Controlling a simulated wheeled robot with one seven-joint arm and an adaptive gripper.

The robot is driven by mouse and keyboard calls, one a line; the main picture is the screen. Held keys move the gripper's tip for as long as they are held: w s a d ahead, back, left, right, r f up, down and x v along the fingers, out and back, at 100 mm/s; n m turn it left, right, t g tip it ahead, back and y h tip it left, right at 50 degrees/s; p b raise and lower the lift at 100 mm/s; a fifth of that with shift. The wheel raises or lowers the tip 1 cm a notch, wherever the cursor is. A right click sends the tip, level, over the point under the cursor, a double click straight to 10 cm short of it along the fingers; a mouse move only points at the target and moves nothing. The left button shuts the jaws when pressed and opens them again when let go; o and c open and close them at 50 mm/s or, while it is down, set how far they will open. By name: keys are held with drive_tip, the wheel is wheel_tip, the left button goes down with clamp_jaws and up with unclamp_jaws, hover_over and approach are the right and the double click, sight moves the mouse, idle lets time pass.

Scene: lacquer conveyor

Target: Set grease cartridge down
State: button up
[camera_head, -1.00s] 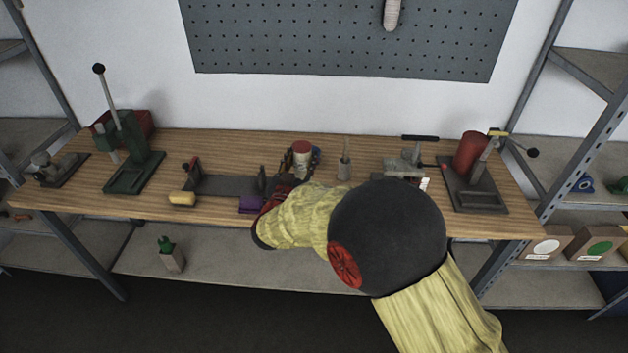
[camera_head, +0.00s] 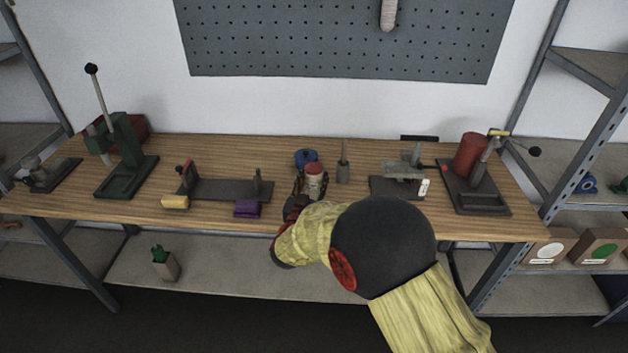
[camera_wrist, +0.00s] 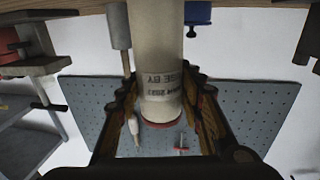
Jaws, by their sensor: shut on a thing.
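The grease cartridge (camera_head: 314,180) is a pale cylinder with a red end. It also shows in the wrist view (camera_wrist: 158,45), where printed text is visible on its body. My gripper (camera_head: 305,190) is shut around the cartridge, one finger on each side in the wrist view (camera_wrist: 163,98). The cartridge looks upright, over the middle of the wooden bench (camera_head: 335,213). Its lower end is hidden by my gripper in the head view and cut off in the wrist view, so I cannot tell whether it touches the bench.
A blue object (camera_head: 305,157) sits just behind the cartridge, and a grey upright tool (camera_head: 343,165) stands to its right. A dark fixture (camera_head: 225,189) with a purple block (camera_head: 247,209) is on the left. A grey clamp device (camera_head: 403,170) is on the right.

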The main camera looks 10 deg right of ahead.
drive_tip(key=o, duration=0.9)
drive_tip(key=shift+f, duration=0.2)
drive_tip(key=o, duration=0.4)
drive_tip(key=shift+o, duration=0.5)
